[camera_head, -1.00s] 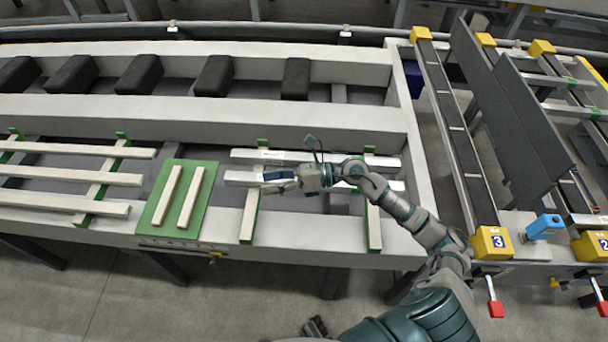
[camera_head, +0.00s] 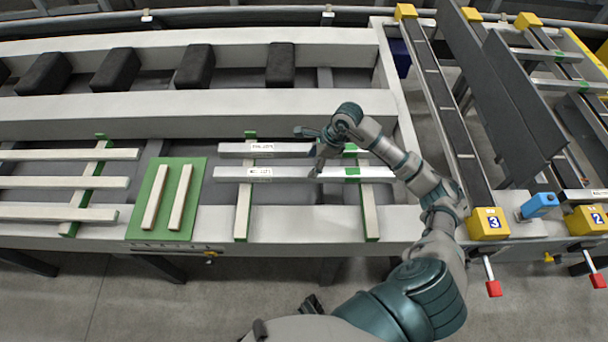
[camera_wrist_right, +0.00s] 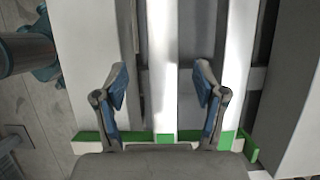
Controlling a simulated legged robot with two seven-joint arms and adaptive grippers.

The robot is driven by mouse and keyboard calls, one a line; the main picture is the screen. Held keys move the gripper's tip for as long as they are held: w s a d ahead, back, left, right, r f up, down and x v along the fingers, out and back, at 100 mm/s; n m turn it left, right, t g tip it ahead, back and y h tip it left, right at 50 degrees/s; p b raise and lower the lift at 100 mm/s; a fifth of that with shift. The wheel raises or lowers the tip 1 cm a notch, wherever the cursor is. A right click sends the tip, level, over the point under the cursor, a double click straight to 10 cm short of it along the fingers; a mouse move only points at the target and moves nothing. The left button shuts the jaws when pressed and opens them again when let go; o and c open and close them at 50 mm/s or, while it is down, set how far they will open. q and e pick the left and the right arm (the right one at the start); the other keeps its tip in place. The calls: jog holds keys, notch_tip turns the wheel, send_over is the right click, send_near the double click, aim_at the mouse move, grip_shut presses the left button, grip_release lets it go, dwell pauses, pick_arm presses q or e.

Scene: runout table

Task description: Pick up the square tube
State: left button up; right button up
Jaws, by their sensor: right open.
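Two pale square tubes lie side by side across green-tipped supports, the back tube (camera_head: 262,149) and the front tube (camera_head: 262,173), each with a white label. My right gripper (camera_head: 318,171) points down at the middle of the front tube. In the right wrist view my open gripper (camera_wrist_right: 161,86) has one finger on each side of the front tube (camera_wrist_right: 162,70), with gaps on both sides. The back tube (camera_wrist_right: 237,65) lies outside the right finger. Dark parts at the bottom of the head view may be my left gripper; I cannot tell its state.
A green board (camera_head: 145,226) with two short pale bars lies to the left, beside several longer bars. Black blocks (camera_head: 280,65) sit in the back trough. A conveyor with a yellow end block (camera_head: 488,224) stands at the right.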

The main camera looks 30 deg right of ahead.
aim_at(309, 171)
jog(key=shift+w+d+f, duration=0.15)
jog(key=shift+d+f, duration=0.1)
jog(key=shift+f, duration=0.6)
jog(key=x, duration=0.4)
jog(key=shift+f, duration=0.35)
jog(key=shift+w+a+f, duration=0.15)
jog(key=shift+a+f, duration=0.05)
jog(key=shift+a, duration=0.25)
jog(key=shift+c, duration=0.5)
jog(key=shift+d, duration=0.45)
jog(key=c, duration=1.2)
jog(key=shift+f, duration=0.1)
grip_shut()
pick_arm(q)
jog(key=shift+d+r, duration=0.2)
jog(key=shift+d, duration=0.4)
pick_arm(e)
jog(key=shift+a, duration=0.15)
